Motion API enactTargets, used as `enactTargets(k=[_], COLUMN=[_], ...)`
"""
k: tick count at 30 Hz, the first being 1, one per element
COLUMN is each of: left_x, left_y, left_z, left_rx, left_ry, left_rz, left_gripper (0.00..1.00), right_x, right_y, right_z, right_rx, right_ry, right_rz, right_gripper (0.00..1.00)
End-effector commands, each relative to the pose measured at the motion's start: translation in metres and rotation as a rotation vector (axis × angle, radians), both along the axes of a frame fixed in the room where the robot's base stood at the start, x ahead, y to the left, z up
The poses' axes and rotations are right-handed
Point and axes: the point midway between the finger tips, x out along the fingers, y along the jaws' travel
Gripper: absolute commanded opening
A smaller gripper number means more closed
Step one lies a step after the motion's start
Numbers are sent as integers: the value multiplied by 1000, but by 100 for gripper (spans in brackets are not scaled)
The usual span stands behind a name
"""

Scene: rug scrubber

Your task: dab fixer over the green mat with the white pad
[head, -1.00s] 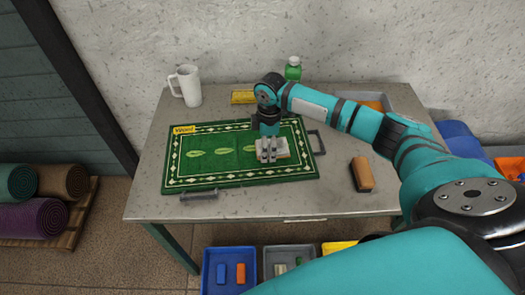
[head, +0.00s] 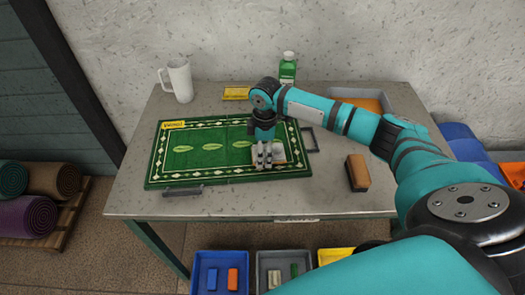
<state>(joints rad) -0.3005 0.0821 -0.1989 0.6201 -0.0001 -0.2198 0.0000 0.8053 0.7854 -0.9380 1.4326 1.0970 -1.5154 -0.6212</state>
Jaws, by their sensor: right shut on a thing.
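The green mat (head: 205,160) lies flat on the table, with a white diamond border, pale leaf shapes and a yellow label at its back left corner. My right gripper (head: 264,163) points down over the right part of the mat. It is shut on the white pad (head: 278,154), which is low at the mat's surface and partly hidden by the fingers. I cannot tell whether the pad touches the mat. A green bottle with a white cap (head: 288,70) stands at the back of the table and may hold the fixer. My left gripper is not in view.
A white mug (head: 179,80) stands at the back left. A brown-orange brush (head: 357,172) lies right of the mat. A grey bar (head: 183,191) lies at the mat's front edge. A grey tray (head: 392,103) sits behind my right arm. Bins (head: 219,257) stand below the table.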

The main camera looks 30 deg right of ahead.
Motion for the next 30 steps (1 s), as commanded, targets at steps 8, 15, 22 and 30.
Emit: enactTargets(k=[8,15,22,30], left_x=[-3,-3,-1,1], left_y=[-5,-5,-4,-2], left_z=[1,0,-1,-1], left_rx=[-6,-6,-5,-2], left_ry=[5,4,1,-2], left_rz=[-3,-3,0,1], left_gripper=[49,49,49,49], right_x=[0,0,0,0], right_y=[0,0,1,1], right_z=[2,-2,-8,-11], right_rx=[1,1,2,1], right_ry=[0,0,-1,0], right_rz=[0,0,0,1], right_gripper=[27,27,27,27])
